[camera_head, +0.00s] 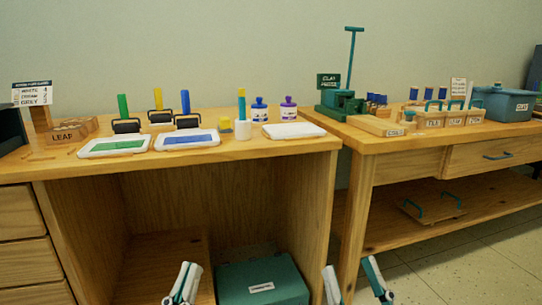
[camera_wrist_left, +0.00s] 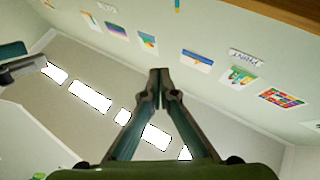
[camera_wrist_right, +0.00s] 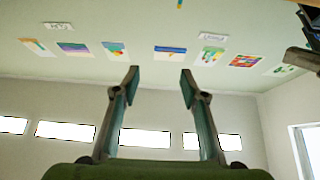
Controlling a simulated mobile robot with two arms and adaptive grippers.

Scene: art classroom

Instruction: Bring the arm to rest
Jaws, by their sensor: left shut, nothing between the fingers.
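My left gripper (camera_head: 187,271) is low in the head view, in front of the left table's open underside. In the left wrist view its fingertips (camera_wrist_left: 159,73) meet, with nothing between them. My right gripper (camera_head: 349,262) is low in the head view, near the gap between the two tables, with its fingers spread apart. In the right wrist view its fingertips (camera_wrist_right: 159,72) are apart and nothing is between them. Both grippers are below the tabletops and touch nothing that I can see.
The left table (camera_head: 300,152) bears ink trays, rollers and bottles. The right table (camera_head: 380,147) bears a green press (camera_head: 338,103), wooden boxes and a blue-grey tub (camera_head: 506,103). A teal box (camera_head: 262,284) stands under the left table, close to both grippers. Open floor (camera_head: 470,270) lies at right.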

